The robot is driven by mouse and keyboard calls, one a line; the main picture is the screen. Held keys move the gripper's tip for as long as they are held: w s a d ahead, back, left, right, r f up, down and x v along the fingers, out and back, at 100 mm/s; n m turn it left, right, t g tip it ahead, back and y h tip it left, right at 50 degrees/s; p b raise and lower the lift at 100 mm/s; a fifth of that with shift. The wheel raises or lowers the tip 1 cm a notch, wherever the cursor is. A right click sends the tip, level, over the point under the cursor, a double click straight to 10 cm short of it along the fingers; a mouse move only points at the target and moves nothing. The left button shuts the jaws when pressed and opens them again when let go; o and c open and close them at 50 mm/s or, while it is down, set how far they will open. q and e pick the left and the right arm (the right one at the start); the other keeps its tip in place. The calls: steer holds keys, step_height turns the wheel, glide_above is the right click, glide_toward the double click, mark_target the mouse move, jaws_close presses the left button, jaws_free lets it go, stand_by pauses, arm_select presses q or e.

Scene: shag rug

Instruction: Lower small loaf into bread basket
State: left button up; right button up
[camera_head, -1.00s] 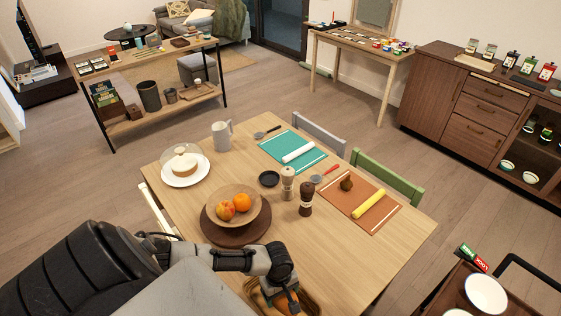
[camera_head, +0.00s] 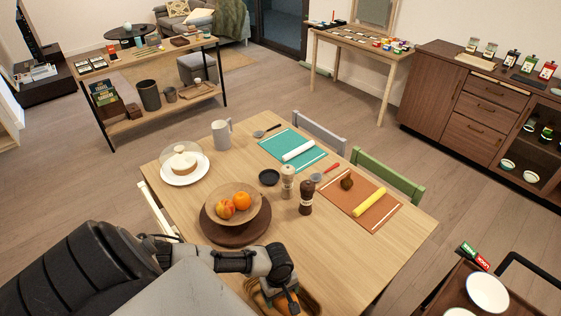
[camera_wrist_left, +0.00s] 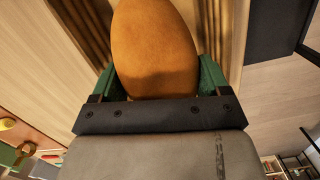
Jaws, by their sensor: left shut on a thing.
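My left gripper (camera_head: 284,297) is at the bottom middle of the head view, over the near edge of the table. In the left wrist view, its green fingers (camera_wrist_left: 158,80) are shut on the sides of the small loaf (camera_wrist_left: 155,42), a smooth orange-brown oval. The brown bread basket (camera_head: 312,304) shows around the gripper in the head view, partly hidden by it. Its ribbed sides (camera_wrist_left: 213,32) show on both sides of the loaf in the wrist view. I cannot tell whether the loaf touches the basket floor. My right gripper is not in view.
On the table, a fruit bowl (camera_head: 249,199) stands on a dark round board (camera_head: 213,230) left of the gripper. Two mills (camera_head: 306,197) stand beyond, with an orange mat (camera_head: 372,222) to their right. The tabletop (camera_head: 345,265) right of the basket is clear.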

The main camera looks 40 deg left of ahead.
mark_target(280, 298)
arm_select(q)
steer(key=shift+f+b, duration=1.1)
steer(key=shift+f, duration=0.7)
stand_by(0.7)
stand_by(0.3)
steer(key=o, duration=0.9)
steer(key=shift+o, duration=0.2)
steer(key=r, duration=0.7)
steer(key=a+r, duration=0.1)
steer(key=r, duration=0.2)
steer(key=shift+w+a+r, duration=0.1)
steer(key=shift+w+r, duration=0.1)
steer(key=shift+r, duration=0.15)
